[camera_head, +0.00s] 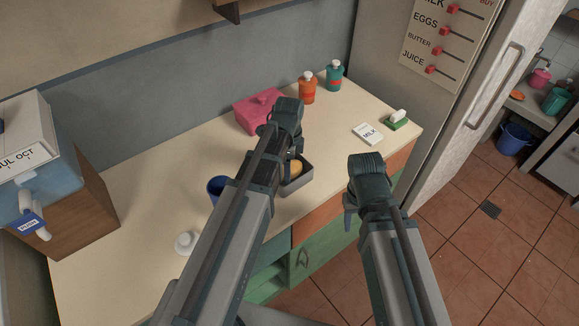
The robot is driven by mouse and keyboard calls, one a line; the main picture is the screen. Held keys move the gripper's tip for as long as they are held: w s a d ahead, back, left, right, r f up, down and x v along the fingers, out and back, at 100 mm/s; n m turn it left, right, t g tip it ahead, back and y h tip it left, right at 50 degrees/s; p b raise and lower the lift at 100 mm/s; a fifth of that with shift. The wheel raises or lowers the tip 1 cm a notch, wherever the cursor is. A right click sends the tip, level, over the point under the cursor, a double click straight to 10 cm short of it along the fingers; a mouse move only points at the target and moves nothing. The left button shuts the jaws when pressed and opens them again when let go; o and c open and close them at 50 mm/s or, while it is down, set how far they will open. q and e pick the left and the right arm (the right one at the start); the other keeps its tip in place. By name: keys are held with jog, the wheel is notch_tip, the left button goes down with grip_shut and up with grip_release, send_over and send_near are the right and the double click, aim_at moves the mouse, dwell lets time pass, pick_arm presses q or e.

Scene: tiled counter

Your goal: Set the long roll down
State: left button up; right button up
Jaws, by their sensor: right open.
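An orange-brown roll (298,169) lies in a small grey tray (303,182) on the counter. It is partly hidden behind my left arm, so I cannot see its full length. My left gripper (291,153) is over the tray's left side, close to the roll; its fingertips are mostly hidden, and I cannot tell whether it touches the roll or is open or shut. My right gripper (350,213) is open and appears empty, in front of the counter's front edge, right of the tray.
A pink box (257,108), an orange bottle (307,88) and a teal bottle (334,76) stand behind. A milk card (367,133) and green sponge-like item (396,120) lie right. A blue cup (216,188) is left.

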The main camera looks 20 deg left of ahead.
pick_arm(q)
jog(key=shift+f, duration=0.35)
jog(key=o, duration=1.2)
notch_tip(320, 180, up, 13)
jog(key=p, duration=1.3)
jog(key=s+d+n+y, duration=0.1)
jog(key=s+d+n, duration=0.9)
jog(key=s+n, duration=0.2)
jog(key=shift+s+d+r+n, duration=0.25)
jog(key=shift+s+n, duration=0.15)
jog(key=shift+s, duration=0.8)
